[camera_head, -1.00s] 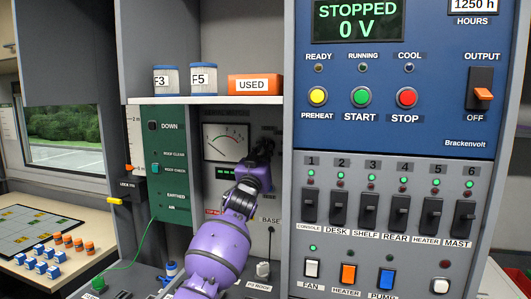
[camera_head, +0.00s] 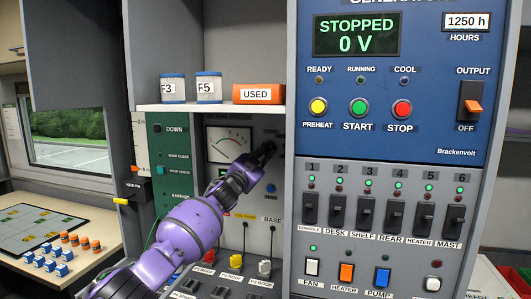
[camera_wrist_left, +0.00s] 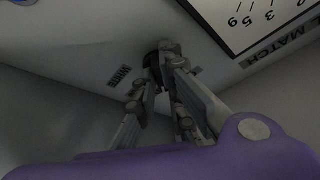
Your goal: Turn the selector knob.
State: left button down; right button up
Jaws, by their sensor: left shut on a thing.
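The selector knob (camera_head: 268,146) is a small dark knob on the grey panel right of the analog meter (camera_head: 230,143). It is mostly hidden behind my left gripper (camera_head: 263,153) in the head view. In the left wrist view the black knob (camera_wrist_left: 151,61) shows at the tips of the two fingers. My left gripper (camera_wrist_left: 156,76) is shut on it there. The purple left arm reaches up to it from the lower left. The knob's pointer and setting cannot be made out. My right gripper is in neither view.
A shelf (camera_head: 150,106) with two labelled tins and an orange USED box (camera_head: 258,94) overhangs the panel. The blue generator cabinet (camera_head: 400,80) stands close on the right.

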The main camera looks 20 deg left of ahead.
pick_arm(q)
jog(key=m, duration=0.2)
jog(key=m+g+h, duration=0.1)
jog(key=m+g+p, duration=0.1)
jog(key=m, duration=0.1)
jog(key=shift+a+r+m+h, duration=0.25)
jog(key=shift+r+m+h, duration=0.05)
jog(key=shift+r+h, duration=0.1)
jog(key=m+g, duration=0.1)
jog(key=m, duration=0.2)
jog(key=shift+p, duration=0.35)
jog(key=shift+m+g, duration=0.3)
jog(key=shift+m, duration=0.2)
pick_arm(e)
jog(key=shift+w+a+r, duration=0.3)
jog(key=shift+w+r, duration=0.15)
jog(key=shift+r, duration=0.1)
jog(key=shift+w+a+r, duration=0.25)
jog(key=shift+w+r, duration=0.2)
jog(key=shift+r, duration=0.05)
pick_arm(q)
jog(key=shift+f, duration=0.1)
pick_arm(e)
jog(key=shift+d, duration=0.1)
pick_arm(q)
jog(key=c, duration=1.8)
grip_release()
jog(key=shift+c, duration=0.2)
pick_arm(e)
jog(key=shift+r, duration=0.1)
